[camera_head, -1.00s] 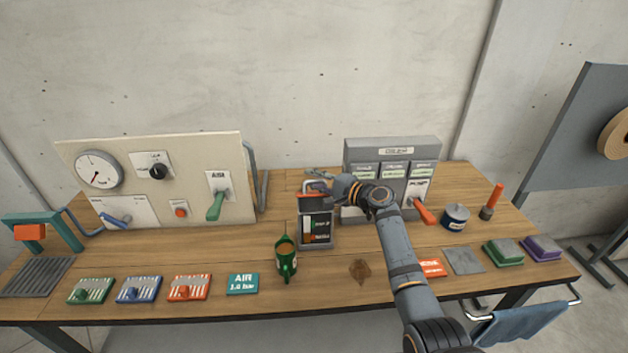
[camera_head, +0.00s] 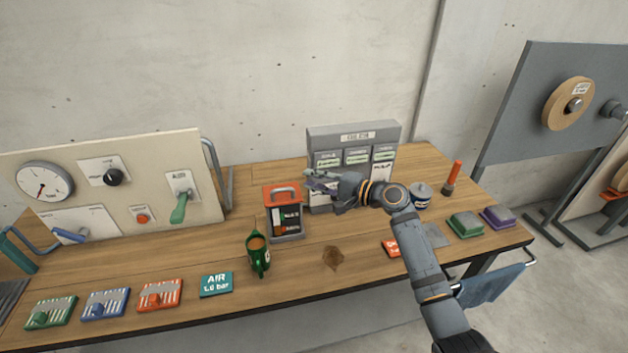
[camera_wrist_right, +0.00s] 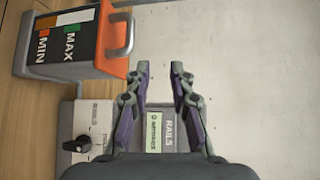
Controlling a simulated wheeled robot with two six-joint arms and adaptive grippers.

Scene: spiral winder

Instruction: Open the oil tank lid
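The oil tank (camera_head: 287,222) is a grey box with a dark MIN/MAX gauge on its front. Its orange lid (camera_head: 281,190) with a grey loop handle lies shut on top. In the right wrist view the tank (camera_wrist_right: 60,48) is at the upper left, with the lid's handle (camera_wrist_right: 122,36) beside my fingers. My right gripper (camera_head: 316,180) is just right of the lid, in front of the grey RAILS panel. In the wrist view my right gripper (camera_wrist_right: 159,72) has its fingers apart with nothing between them. My left gripper is out of view.
A green oil can (camera_head: 258,257) stands in front of the tank. The grey panel (camera_head: 352,130) is behind my right gripper. A beige control board (camera_head: 110,190) is at left, with several coloured blocks before it. A brown stain (camera_head: 333,258) marks the bare wood.

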